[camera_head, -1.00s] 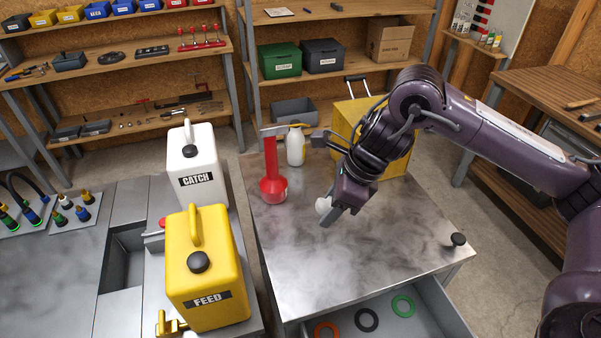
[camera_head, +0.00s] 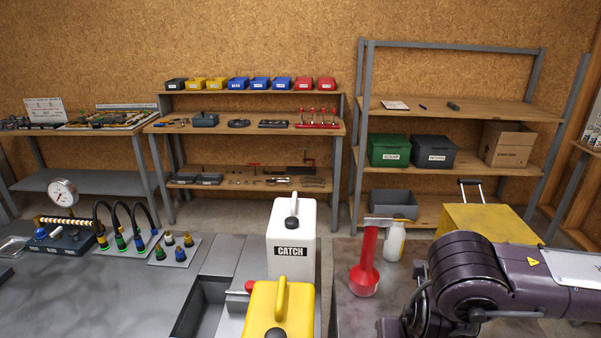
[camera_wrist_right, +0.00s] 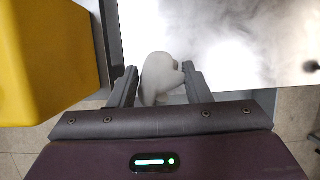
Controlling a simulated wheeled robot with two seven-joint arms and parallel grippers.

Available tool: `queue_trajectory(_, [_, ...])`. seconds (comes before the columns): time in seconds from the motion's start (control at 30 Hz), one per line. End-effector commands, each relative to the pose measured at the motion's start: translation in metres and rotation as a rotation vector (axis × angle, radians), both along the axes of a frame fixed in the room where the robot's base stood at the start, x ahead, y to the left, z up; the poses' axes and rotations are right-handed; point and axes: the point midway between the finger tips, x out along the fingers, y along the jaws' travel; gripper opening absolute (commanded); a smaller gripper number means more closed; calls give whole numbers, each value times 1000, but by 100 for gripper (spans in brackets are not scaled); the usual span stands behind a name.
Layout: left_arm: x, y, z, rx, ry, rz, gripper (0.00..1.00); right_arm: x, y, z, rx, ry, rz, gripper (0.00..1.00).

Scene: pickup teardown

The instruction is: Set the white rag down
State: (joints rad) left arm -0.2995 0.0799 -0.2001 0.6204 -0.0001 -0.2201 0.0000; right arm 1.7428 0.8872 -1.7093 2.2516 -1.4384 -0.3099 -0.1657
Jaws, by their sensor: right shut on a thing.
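The white rag (camera_wrist_right: 160,78) is a soft greyish-white bundle between the fingers of my right gripper (camera_wrist_right: 160,88) in the right wrist view. The fingers are shut on it. Beneath and beyond it is the shiny steel tabletop (camera_wrist_right: 230,40), with the rag close to the table's edge; I cannot tell whether it touches the top. In the head view my right arm crosses the lower right, and the rag and right fingertips are not visible there. My left gripper is not in view.
A yellow case (camera_head: 485,222) stands behind my right arm and looms close at left in the wrist view (camera_wrist_right: 50,60). A red funnel (camera_head: 366,265) and white bottle (camera_head: 395,240) stand on the table. The white CATCH jug (camera_head: 291,240) and yellow jug (camera_head: 280,310) are left of it.

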Motion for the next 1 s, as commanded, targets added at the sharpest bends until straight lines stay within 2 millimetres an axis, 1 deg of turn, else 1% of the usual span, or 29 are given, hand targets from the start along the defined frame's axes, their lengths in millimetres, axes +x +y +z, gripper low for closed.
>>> queue_trajectory(0.07, [0, 0, -3, 0, 0, 0, 34, -1, 5, -2, -6, -8, -98, 22])
queue_trajectory(0.27, [0, 0, -7, 0, 1, 1, 34, -8, 11, -12, -8, -7, -420, 22])
queue_trajectory(0.47, [-1, 0, -12, 0, 1, 1, 34, -16, 16, -23, -4, -5, -836, 22])
queue_trajectory(0.57, [-1, 0, -15, 0, 1, 1, 34, -21, 17, -30, -2, -3, -1093, 22])
queue_trajectory(0.73, [-1, 0, -22, 0, 1, 1, 34, -29, 15, -41, 0, 0, -1609, 22])
queue_trajectory(1.0, [-1, 0, -32, 0, 1, 1, 34, -39, 0, -56, 0, 7, -2472, 22])
